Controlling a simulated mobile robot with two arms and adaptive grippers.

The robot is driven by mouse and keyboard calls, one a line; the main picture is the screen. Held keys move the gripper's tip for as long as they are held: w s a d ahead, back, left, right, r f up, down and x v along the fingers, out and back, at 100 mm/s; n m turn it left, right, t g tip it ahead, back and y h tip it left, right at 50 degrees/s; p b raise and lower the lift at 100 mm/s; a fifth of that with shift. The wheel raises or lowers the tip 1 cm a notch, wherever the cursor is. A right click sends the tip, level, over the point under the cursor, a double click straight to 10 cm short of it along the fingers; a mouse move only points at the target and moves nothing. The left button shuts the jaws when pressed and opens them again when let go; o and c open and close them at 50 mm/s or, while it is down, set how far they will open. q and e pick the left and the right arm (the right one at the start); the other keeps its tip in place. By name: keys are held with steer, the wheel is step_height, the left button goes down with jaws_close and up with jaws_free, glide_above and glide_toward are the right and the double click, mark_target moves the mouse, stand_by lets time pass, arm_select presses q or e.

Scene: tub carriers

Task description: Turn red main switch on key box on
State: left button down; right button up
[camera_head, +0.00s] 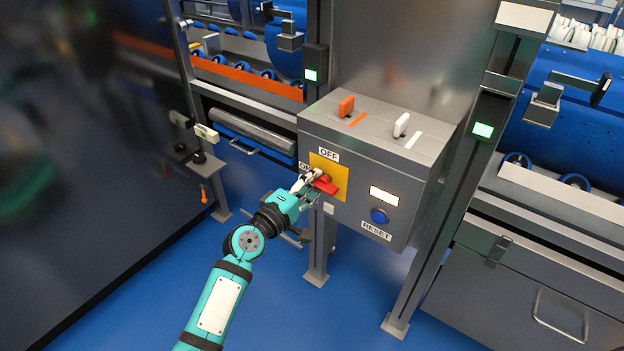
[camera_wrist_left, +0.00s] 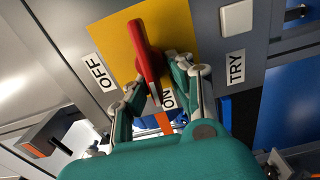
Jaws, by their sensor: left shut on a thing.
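The key box (camera_head: 352,133) is a grey metal box on a stand in the middle of the head view. Its front has a yellow plate (camera_head: 341,178) with the red main switch (camera_head: 326,186), and an OFF label above. The ON label on the plate's left is partly hidden. My left gripper (camera_head: 311,181) is at the plate, shut on the switch handle. In the left wrist view the red handle (camera_wrist_left: 148,52) lies between the fingers (camera_wrist_left: 156,76), its end near the ON label (camera_wrist_left: 168,100). My right gripper is out of view.
An orange key (camera_head: 346,106) and a white key (camera_head: 401,124) stand on top of the box. Steel posts flank it; the blue floor in front is clear.

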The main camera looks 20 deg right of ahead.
arm_select(q)
steer(key=shift+s+d+r, duration=0.15)
steer(key=shift+d+r, duration=0.1)
steer(key=shift+r, duration=0.1)
steer(key=shift+r+n, duration=0.15)
steer(key=shift+n, duration=0.15)
steer(key=c, duration=1)
jaws_free()
steer(key=shift+c, duration=0.2)
steer(key=shift+a+f, duration=0.1)
steer(key=shift+f, duration=0.1)
steer(key=v, duration=1.2)
steer(key=shift+f, duration=0.1)
